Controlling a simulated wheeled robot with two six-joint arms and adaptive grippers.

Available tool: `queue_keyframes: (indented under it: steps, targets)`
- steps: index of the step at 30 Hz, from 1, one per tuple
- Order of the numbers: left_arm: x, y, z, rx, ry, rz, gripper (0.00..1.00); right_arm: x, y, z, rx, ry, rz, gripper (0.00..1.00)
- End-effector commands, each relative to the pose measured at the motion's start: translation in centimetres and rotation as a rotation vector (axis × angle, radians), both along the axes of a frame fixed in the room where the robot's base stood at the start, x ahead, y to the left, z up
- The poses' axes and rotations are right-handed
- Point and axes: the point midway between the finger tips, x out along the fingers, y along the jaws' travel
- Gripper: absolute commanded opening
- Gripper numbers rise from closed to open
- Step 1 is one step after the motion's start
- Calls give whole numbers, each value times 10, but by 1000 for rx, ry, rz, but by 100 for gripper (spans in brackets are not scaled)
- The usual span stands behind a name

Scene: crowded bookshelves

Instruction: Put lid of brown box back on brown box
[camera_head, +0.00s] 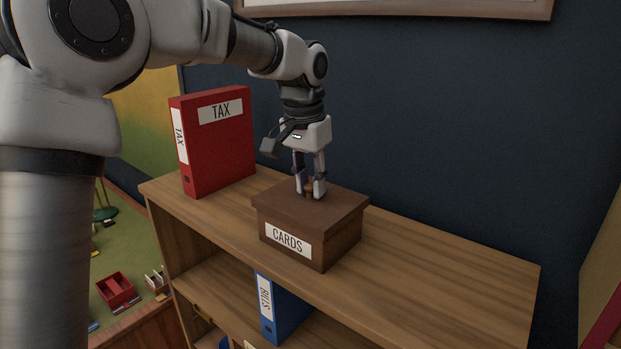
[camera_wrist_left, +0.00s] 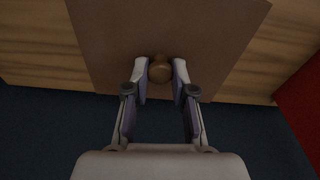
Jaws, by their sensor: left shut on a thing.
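The brown box (camera_head: 341,247) with a "CARDS" label stands on top of the wooden shelf. Its brown lid (camera_head: 283,206) lies over the box, covering its top; whether it is fully seated I cannot tell. My left gripper (camera_head: 310,191) points down at the middle of the lid, shut on the lid's round knob. In the left wrist view, the fingers (camera_wrist_left: 160,76) stand on both sides of the knob (camera_wrist_left: 160,69), and the flat lid (camera_wrist_left: 205,28) spreads beneath them. The inside of the box is hidden. My right gripper is not in view.
A red "TAX" binder (camera_head: 222,150) stands left of the box on the shelf top (camera_head: 440,268). The shelf top right of the box is clear. A blue binder (camera_head: 283,310) stands on the level below. A dark blue wall (camera_head: 450,110) rises behind.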

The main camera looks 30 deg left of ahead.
Motion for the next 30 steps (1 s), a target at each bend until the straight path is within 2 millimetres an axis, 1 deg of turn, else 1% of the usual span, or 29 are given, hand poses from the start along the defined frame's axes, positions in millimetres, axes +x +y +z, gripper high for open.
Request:
queue_keyframes:
  steps: [11, 12, 13, 14, 30]
  targets:
    - [0, 0, 0, 0, 0, 0, 0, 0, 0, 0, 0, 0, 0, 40]
    - [0, 0, 0, 0, 0, 0, 39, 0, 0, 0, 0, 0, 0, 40]
    - [0, 0, 0, 0, 0, 0, 49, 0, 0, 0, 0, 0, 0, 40]
    - [0, 0, 0, 0, 0, 0, 54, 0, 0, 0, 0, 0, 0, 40]
    - [0, 0, 1, 1, 0, 0, 54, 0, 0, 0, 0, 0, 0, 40]
